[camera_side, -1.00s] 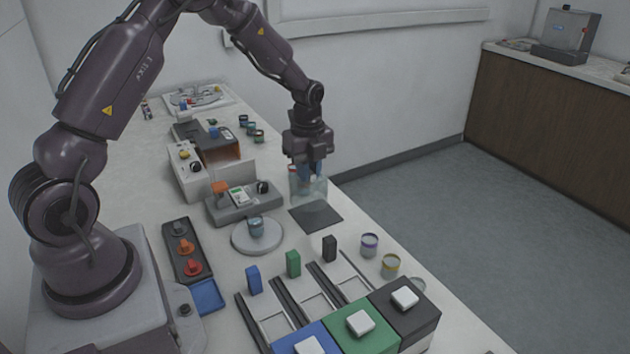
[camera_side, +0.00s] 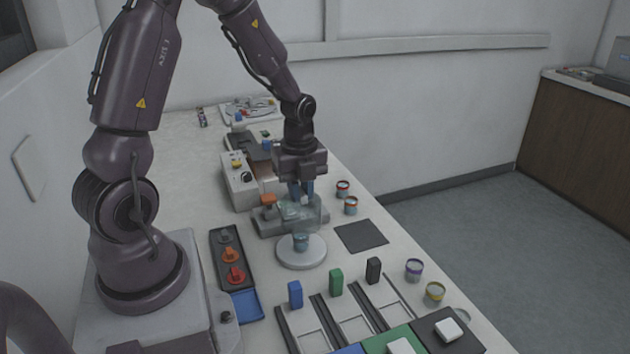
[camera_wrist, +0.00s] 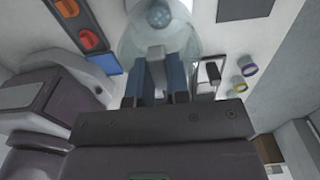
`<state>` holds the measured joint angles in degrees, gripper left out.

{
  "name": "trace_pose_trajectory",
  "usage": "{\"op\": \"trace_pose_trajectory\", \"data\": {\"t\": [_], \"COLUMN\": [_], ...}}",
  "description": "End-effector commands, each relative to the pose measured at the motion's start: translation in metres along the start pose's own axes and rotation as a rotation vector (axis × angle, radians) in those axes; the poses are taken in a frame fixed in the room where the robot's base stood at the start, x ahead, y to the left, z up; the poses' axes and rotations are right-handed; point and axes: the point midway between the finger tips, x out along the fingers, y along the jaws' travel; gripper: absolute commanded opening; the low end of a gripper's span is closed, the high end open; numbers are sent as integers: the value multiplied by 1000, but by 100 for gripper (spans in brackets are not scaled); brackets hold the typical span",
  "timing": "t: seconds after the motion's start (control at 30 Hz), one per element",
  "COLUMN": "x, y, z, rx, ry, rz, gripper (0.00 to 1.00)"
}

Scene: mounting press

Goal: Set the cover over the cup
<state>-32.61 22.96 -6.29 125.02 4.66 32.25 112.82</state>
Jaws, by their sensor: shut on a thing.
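My gripper (camera_side: 303,190) points down and is shut on the clear cover (camera_side: 314,211), a see-through bell-like piece. The cover hangs behind and just above the round white plate (camera_side: 302,258). The small blue-grey cup (camera_side: 301,242) stands on that plate. The cover's lower edge is hard to make out against the grey device behind it. In the wrist view the blue fingers (camera_wrist: 157,85) hold the cover (camera_wrist: 182,38), and the cup (camera_wrist: 158,15) shows through it.
A grey device (camera_side: 268,222) with an orange knob stands just behind the plate. A dark square mat (camera_side: 361,236) lies bare to the right. A tray with orange knobs (camera_side: 231,256) is at left. Blue, green and black blocks (camera_side: 335,282) stand in front.

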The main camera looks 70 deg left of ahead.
Motion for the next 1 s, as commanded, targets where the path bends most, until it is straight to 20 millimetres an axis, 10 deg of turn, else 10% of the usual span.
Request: {"op": "trace_pose_trajectory", "data": {"t": [1.0], "x": [67], "y": [1], "z": [3], "rx": [1], "ry": [-1], "rz": [-1], "gripper": [0]}}
